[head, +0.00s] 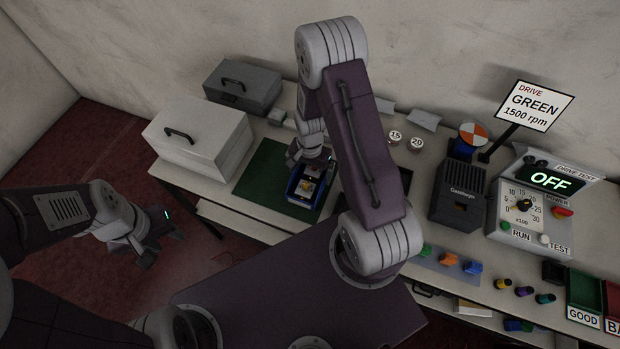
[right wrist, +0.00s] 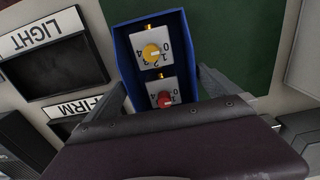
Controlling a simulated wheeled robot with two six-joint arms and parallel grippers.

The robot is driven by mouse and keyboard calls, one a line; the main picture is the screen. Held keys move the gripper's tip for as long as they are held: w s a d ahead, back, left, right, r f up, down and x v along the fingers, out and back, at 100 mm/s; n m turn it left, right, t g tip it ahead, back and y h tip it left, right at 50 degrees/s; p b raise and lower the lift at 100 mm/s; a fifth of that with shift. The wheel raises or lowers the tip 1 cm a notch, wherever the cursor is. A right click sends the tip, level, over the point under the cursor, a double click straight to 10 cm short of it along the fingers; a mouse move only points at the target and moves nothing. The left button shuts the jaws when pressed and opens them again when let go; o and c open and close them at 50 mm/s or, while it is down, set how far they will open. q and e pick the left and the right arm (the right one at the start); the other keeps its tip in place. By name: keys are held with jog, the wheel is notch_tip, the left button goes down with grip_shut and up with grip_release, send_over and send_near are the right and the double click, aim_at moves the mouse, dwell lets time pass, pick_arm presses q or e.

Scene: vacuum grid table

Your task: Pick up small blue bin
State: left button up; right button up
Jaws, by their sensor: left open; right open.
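The small blue bin (head: 294,196) sits on the dark green mat (head: 262,172). In the right wrist view the blue bin (right wrist: 124,50) holds two small white dial units, one with a yellow knob (right wrist: 151,51) and one with a red knob (right wrist: 165,98). My right gripper (head: 310,164) is open at the bin's far end. In the right wrist view its fingers stand on either side of the bin; whether they touch its walls I cannot tell. My left gripper (head: 168,227) is open and empty, off the table's front left. My right arm hides part of the table.
A white toolbox (head: 205,150) and a grey toolbox (head: 243,88) stand left of the mat. Dark trays labelled LIGHT (right wrist: 60,62) and FIRM lie beside the bin in the right wrist view. A drive test box (head: 530,215) and a dark Gamboge machine (head: 459,200) stand to the right.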

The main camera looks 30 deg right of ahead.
jog(key=shift+f, duration=0.55)
jog(key=c, duration=1.2)
jog(key=shift+w+r, duration=0.1)
jog(key=shift+r, duration=0.45)
jog(key=s+d+r, duration=0.1)
jog(key=s+r, duration=0.2)
jog(key=s+d+r+b, duration=0.1)
jog(key=s+d+r, duration=0.1)
jog(key=s+r, duration=0.1)
jog(key=s+d+r+b, duration=0.1)
jog(key=s+d+r, duration=0.1)
jog(key=s+r, duration=0.2)
jog(key=shift+s, duration=0.4)
